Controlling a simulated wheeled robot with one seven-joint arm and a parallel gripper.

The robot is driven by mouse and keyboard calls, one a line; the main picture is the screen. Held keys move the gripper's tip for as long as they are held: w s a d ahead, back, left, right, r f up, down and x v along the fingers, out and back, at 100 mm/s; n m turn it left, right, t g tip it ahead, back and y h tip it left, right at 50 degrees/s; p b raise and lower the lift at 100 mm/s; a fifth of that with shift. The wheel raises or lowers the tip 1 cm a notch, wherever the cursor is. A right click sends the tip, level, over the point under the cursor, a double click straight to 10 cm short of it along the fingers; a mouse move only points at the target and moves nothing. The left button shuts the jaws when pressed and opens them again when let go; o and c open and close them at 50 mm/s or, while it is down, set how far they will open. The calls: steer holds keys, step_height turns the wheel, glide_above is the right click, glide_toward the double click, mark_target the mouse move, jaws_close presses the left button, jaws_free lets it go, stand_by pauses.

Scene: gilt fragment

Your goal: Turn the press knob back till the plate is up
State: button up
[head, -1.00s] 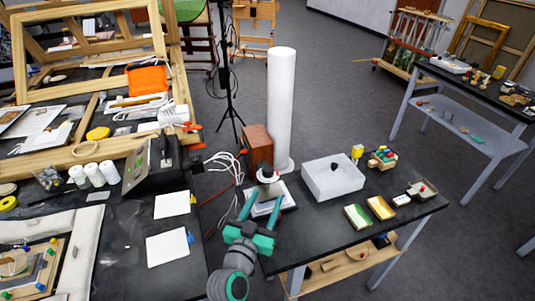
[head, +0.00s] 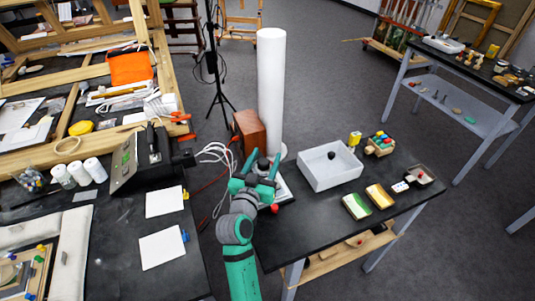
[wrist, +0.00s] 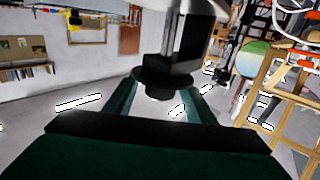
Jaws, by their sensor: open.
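The press (head: 286,188) stands at the left end of the right-hand dark table, its pale base partly hidden by my arm. Its dark knob (head: 262,163) shows at the top, between my fingers. My gripper (head: 264,159) is open, with one teal finger on each side of the knob. In the wrist view the dark round knob (wrist: 163,82) sits between the spread fingers of my gripper (wrist: 164,100), and I cannot tell whether they touch it. The plate is mostly hidden by my arm, so its height cannot be told.
A white cylinder (head: 271,95) and a brown wooden box (head: 250,131) stand close behind the press. A red ball (head: 275,208) is beside my arm. A cluttered table (head: 112,240) is at left.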

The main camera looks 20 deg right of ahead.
steer(key=shift+x, duration=1.1)
steer(key=c, duration=1.1)
steer(key=shift+n+t+y, duration=0.3)
steer(key=shift+y, duration=0.1)
